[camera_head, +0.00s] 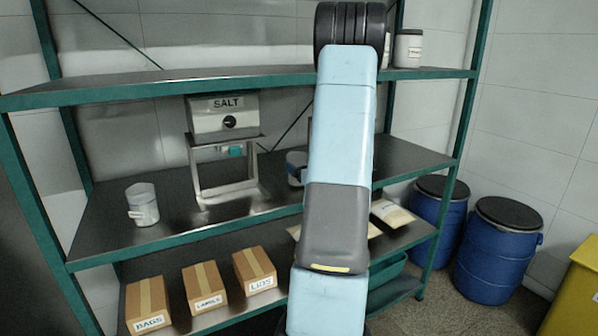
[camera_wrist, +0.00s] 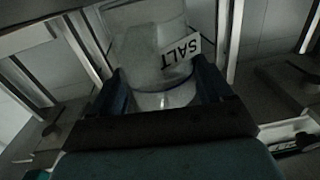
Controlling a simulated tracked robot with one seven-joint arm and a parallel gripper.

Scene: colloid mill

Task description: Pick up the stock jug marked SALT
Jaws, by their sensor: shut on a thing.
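In the wrist view the clear stock jug marked SALT (camera_wrist: 150,45) stands between the two dark fingers of my gripper (camera_wrist: 162,85). Its white label reads SALT and appears upside down and tilted. The fingers are shut on the jug's sides, and a pale layer shows near its near end. In the head view my arm hides the gripper and most of what is around it.
A metal unit marked SALT (camera_head: 224,117) stands on a frame on the middle shelf (camera_head: 110,229). Another clear jug (camera_head: 142,205) stands at left. Labelled cartons (camera_head: 203,287) sit below. A white container (camera_head: 408,48) is on the top shelf (camera_head: 180,82). Blue drums (camera_head: 497,250) stand at right.

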